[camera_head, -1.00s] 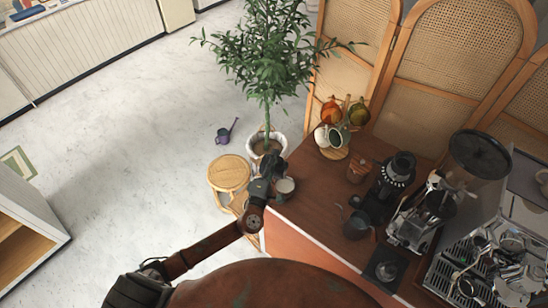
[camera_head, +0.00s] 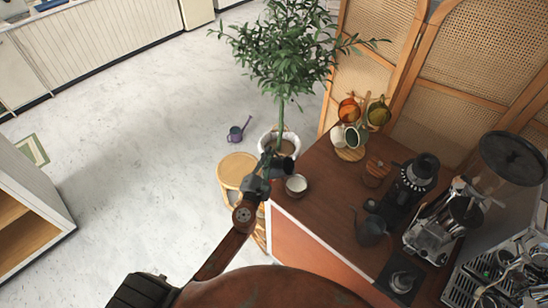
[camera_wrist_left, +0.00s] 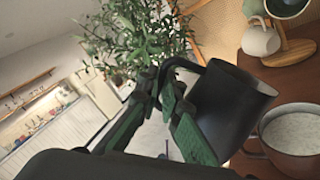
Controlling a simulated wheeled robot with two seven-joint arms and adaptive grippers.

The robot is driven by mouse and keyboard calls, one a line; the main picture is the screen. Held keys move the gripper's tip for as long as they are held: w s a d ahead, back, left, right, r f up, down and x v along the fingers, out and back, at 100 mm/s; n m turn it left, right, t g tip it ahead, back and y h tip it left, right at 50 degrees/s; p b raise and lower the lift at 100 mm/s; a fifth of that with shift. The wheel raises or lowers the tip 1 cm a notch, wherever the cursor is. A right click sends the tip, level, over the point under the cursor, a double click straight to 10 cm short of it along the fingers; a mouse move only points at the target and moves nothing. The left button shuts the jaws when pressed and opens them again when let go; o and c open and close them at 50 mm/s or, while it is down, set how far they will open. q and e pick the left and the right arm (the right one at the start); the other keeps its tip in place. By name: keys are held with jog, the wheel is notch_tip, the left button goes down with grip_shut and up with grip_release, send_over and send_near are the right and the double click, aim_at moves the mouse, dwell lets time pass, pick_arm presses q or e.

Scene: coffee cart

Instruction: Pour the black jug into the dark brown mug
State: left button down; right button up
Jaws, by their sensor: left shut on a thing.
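My left gripper (camera_head: 262,178) is shut on the handle of the black jug (camera_head: 283,168). In the left wrist view, the fingers (camera_wrist_left: 170,105) grip the handle and the jug (camera_wrist_left: 232,108) appears tilted, its rim sloping down toward the mug. The dark brown mug (camera_head: 296,186) stands upright at the counter's left corner, just beside and below the jug. In the left wrist view, the mug (camera_wrist_left: 292,150) shows a pale inside or filling and is cut off by the frame edge. I see no liquid stream. The jug's inside is hidden. My right gripper is out of view.
The brown counter (camera_head: 325,205) also holds a mug tree (camera_head: 352,135), a small brown container (camera_head: 376,172), a grinder (camera_head: 412,185), a dark pitcher (camera_head: 371,230) and an espresso machine (camera_head: 505,280). A potted plant (camera_head: 280,70) and rattan stool (camera_head: 236,168) stand beyond the counter's left end.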

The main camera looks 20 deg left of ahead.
pick_arm(q)
jog(key=shift+a+f+n, duration=0.35)
jog(key=shift+n, duration=0.25)
jog(key=n, duration=0.1)
jog(key=a+n, duration=0.1)
jog(key=n, duration=0.1)
jog(key=shift+a+f+g+y, duration=0.1)
jog(key=shift+f+g+y, duration=0.2)
jog(key=shift+f+g, duration=0.1)
jog(key=n+p, duration=0.1)
jog(key=n, duration=0.1)
jog(key=f+n, duration=0.1)
jog(key=n, duration=0.1)
jog(key=n+g+p, duration=0.1)
jog(key=n, duration=0.1)
jog(key=shift+a+f+n+p, duration=0.15)
jog(key=shift+a+n+p, duration=0.1)
jog(key=shift+n+p, duration=0.05)
